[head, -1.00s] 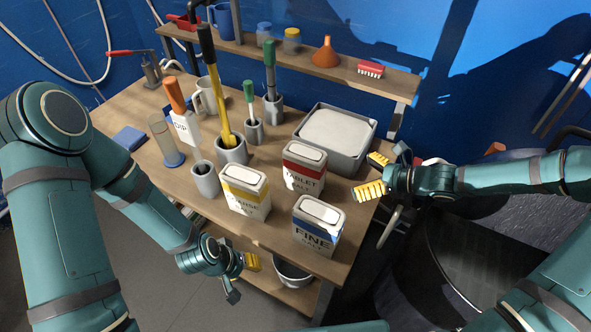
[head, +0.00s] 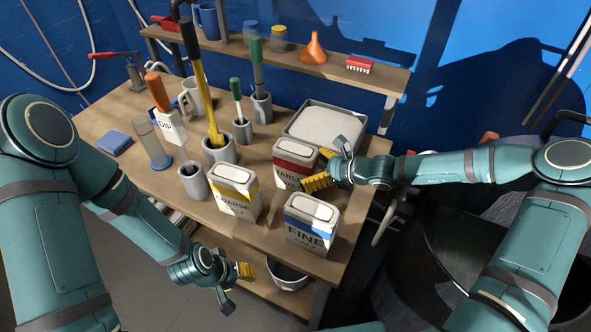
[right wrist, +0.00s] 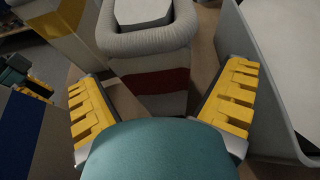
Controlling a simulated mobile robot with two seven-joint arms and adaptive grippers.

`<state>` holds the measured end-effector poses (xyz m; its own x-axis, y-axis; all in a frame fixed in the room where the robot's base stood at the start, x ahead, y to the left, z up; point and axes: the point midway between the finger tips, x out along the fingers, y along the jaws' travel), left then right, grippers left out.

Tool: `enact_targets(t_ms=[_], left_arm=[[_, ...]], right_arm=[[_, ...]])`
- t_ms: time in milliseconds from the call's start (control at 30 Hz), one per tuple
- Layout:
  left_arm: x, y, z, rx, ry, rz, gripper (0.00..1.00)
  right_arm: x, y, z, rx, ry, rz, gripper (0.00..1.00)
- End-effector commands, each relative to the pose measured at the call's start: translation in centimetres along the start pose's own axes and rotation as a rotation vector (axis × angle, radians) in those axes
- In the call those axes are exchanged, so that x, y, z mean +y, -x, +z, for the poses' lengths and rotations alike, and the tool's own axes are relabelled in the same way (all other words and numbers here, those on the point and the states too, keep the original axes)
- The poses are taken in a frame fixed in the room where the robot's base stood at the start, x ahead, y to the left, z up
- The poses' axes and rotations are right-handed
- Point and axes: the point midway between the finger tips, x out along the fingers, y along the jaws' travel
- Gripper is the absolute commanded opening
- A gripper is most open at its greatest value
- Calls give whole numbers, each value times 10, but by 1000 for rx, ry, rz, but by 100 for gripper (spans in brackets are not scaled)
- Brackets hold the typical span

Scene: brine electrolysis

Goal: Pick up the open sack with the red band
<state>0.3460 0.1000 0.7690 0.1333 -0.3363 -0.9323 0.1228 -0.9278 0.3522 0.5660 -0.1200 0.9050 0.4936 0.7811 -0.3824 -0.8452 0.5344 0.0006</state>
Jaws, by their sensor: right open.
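The open sack with the red band (head: 292,160), marked TABLET, stands upright on the wooden bench between the yellow-band and blue-band sacks and the grey tub. In the right wrist view the red-band sack (right wrist: 150,55) shows its thick rolled rim and pale contents, ahead and between the fingers. My right gripper (head: 326,168) is open and empty at the sack's right side; its yellow pads also show in the right wrist view (right wrist: 160,108). I cannot tell whether a finger touches the sack. My left gripper (head: 238,284) is open and empty, low in front of the bench.
The yellow-band sack (head: 233,200) and blue-band FINE sack (head: 310,228) stand close in front. The grey tub (head: 290,132) is just behind. Grey pots, one with a tall yellow-handled tool (head: 203,90), stand left. A shelf (head: 385,75) runs along the back.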

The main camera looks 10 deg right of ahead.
Motion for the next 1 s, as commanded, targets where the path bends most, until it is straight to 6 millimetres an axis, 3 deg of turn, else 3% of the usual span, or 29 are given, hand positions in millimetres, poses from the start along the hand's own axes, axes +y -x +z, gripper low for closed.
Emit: enact_targets(t_ms=[133, 400, 633, 1000], left_arm=[[-1, -4, 2, -4, -1, 0, 46], [-1, -3, 2, -4, -1, 0, 46], [-1, -3, 2, -4, -1, 0, 46], [-1, -3, 2, -4, -1, 0, 46]], right_arm=[[0, -15, -1, 0, 1, 0, 96], [0, -17, 0, 0, 1, 0, 96], [0, -16, 0, 1, 1, 0, 18], [0, -16, 5, -4, 4, 0, 18]])
